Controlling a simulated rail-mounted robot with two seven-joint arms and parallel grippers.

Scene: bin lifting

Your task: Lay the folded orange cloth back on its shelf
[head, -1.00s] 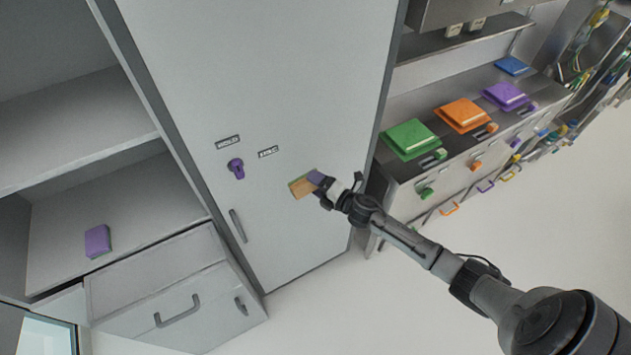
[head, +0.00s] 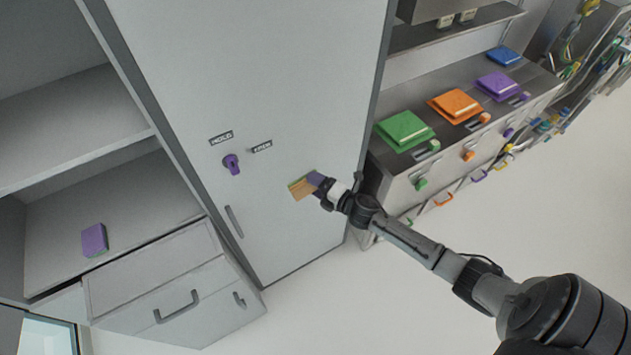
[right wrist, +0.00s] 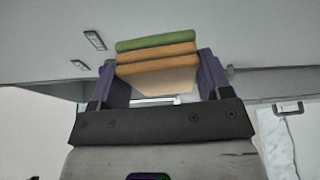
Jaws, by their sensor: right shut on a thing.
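The folded orange cloth (head: 302,190) is in my right gripper (head: 317,182), in front of the tall grey cabinet door. In the right wrist view the cloth (right wrist: 157,64) shows as stacked layers, orange with a green layer on top, between the purple fingers of the gripper (right wrist: 158,80). The gripper is shut on it. An open shelf (head: 150,205) is at the left of the head view, with a folded purple cloth (head: 94,240) with a green edge lying on it. My left gripper is not in view.
The tall door (head: 270,80) has a purple knob (head: 231,163) and a long handle (head: 233,221). A drawer unit (head: 180,300) is below the shelf. A counter (head: 400,165) at right bears green, orange, purple and blue pads. The shelf right of the purple cloth is bare.

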